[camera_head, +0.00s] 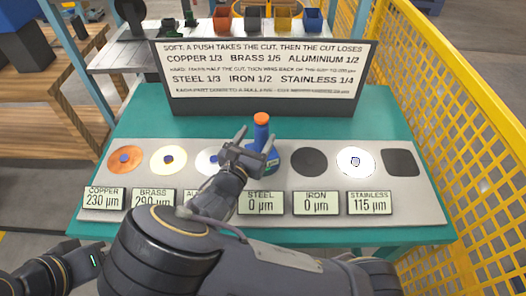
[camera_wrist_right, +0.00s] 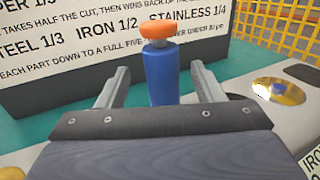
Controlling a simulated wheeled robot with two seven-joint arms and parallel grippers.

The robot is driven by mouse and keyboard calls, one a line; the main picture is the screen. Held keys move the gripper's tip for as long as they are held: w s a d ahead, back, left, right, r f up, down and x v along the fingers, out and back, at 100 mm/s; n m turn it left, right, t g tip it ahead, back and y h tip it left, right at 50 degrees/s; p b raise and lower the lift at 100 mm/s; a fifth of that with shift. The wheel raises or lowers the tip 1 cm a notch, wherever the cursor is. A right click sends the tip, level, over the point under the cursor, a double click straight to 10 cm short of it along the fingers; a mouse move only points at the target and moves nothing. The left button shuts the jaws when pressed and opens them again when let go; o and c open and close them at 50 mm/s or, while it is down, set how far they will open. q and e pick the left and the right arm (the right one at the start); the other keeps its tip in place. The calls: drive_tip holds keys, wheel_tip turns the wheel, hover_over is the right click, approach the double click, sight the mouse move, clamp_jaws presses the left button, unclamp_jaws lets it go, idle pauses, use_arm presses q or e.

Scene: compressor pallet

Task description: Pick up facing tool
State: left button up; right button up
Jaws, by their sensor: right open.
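The facing tool (camera_head: 261,131) stands upright on the bench, with a blue body and an orange knob on top. Its base is partly hidden behind my right gripper (camera_head: 254,140). In the right wrist view the tool (camera_wrist_right: 161,76) stands between the two fingers of the right gripper (camera_wrist_right: 157,72), which are spread, with a gap visible on each side. The left arm (camera_head: 50,272) shows only in part at the lower left of the head view, and its jaw state is not clear.
Round parts lie on a grey strip (camera_head: 397,205): copper (camera_head: 125,160), brass (camera_head: 169,159), a dark disc (camera_head: 309,162) and a bright disc (camera_head: 356,161). Depth displays stand in front. A lettered sign (camera_head: 265,75) stands behind the tool. A yellow fence (camera_head: 465,130) is on the right.

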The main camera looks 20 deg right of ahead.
sight(264, 125)
drive_tip(key=x, duration=0.5)
drive_tip(key=shift+d+r+p, duration=0.15)
drive_tip(key=shift+d+p, duration=0.05)
drive_tip(key=shift+p, duration=0.15)
clamp_jaws()
drive_tip(key=shift+r, duration=0.15)
